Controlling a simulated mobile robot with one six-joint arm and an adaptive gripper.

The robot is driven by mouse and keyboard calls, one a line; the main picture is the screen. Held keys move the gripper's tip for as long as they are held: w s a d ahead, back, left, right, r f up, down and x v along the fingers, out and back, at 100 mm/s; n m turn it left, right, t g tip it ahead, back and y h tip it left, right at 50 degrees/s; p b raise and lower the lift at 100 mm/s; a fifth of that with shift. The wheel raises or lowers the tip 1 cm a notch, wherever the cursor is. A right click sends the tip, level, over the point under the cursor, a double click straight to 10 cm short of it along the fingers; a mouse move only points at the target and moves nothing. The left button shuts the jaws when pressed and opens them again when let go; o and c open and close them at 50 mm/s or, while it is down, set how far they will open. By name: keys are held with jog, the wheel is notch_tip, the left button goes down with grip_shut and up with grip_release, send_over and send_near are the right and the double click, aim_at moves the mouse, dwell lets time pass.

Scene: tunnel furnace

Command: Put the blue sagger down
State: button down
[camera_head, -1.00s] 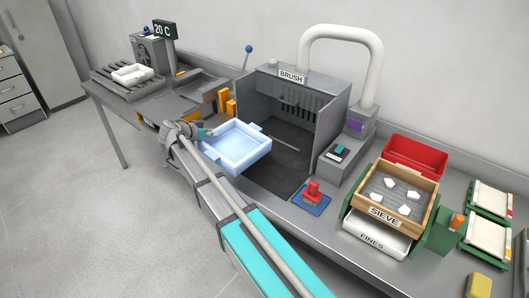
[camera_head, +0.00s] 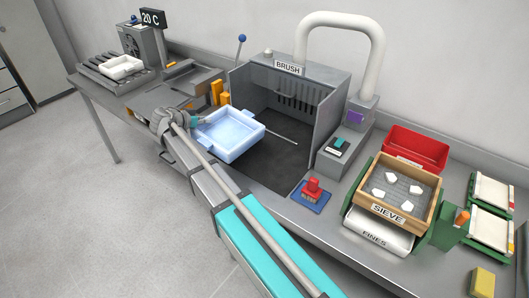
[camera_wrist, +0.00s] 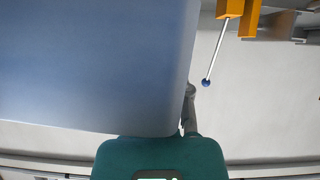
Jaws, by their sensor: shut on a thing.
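The blue sagger (camera_head: 230,151) is a pale blue, open, square tray with side lugs. In the head view it is level, at the left front of the brush booth (camera_head: 320,128), overlapping the dark booth floor. I cannot tell its height above the bench or whether it touches. My gripper (camera_head: 203,126) is shut on its left side. In the wrist view the sagger's blue surface (camera_wrist: 90,60) fills the upper left, above a teal part of my gripper (camera_wrist: 162,157); its inside is hidden there.
A blue-knobbed lever (camera_head: 241,40) stands left of the booth. A red brush (camera_head: 313,187) rests on a blue pad in front. The sieve (camera_head: 388,209) and red bin (camera_head: 414,147) are at right. A white tray (camera_head: 122,68) sits on rollers at far left.

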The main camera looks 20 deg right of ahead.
aim_at(240, 119)
jog(key=shift+n, duration=0.5)
jog(key=d+f+b, duration=0.1)
jog(key=d, duration=0.3)
jog(key=d+f+b, duration=0.1)
jog(key=d, duration=0.4)
jog(key=d+f+b, duration=0.1)
jog(key=d, duration=0.4)
jog(key=shift+w+d, duration=0.25)
jog(key=shift+w, duration=0.05)
jog(key=shift+f, duration=0.1)
notch_tip(240, 119, down, 6)
jog(key=b, duration=0.6)
jog(key=shift+f+b, duration=0.1)
jog(key=shift+b, duration=0.25)
jog(key=shift+f+b, duration=1.75)
jog(key=c, duration=0.6)
grip_release()
jog(key=shift+s+a+r, duration=0.1)
jog(key=shift+a, duration=0.05)
